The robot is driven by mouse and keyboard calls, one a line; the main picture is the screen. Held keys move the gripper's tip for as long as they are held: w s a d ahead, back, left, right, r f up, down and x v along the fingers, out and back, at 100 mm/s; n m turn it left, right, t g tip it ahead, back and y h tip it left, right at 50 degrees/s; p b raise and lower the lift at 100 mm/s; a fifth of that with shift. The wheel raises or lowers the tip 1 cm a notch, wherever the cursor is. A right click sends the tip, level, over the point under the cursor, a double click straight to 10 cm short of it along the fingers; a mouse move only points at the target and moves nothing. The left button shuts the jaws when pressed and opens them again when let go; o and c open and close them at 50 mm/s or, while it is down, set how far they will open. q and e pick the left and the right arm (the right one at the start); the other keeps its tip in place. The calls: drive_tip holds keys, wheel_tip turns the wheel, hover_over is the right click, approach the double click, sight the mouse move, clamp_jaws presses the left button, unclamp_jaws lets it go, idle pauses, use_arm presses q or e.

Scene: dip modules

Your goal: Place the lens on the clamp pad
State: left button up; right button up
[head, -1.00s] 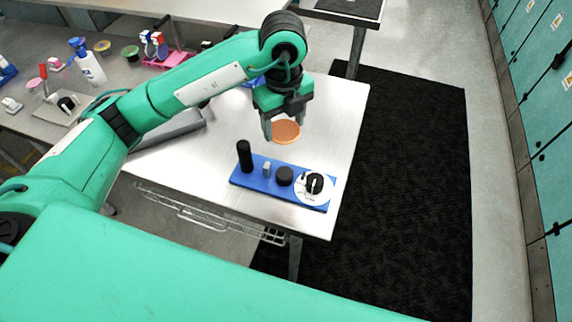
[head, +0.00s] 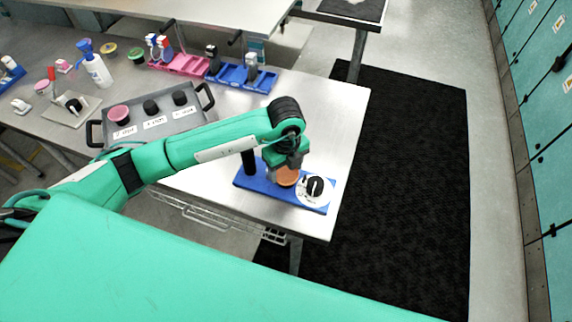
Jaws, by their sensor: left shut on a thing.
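The lens, an orange-brown disc (head: 287,177), is held by my left gripper (head: 290,166) over the blue fixture (head: 257,187) on the metal table. The fixture carries a black upright post (head: 249,162) at its left and a white dial with a black knob (head: 316,187) at its right. The disc is low over the spot where the round black pad stands, and it hides the pad. I cannot tell whether the disc touches the pad. My right gripper is not in view.
A grey tray with black handles (head: 165,118) holds black knobs and a pink-topped one behind my left arm. Blue (head: 243,78) and pink (head: 180,65) holders stand at the table's back. The table's right side (head: 335,120) is clear.

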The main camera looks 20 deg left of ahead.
use_arm(q)
drive_tip(key=shift+f, duration=0.2)
drive_tip(key=o, duration=0.9)
drive_tip(key=shift+o, duration=0.2)
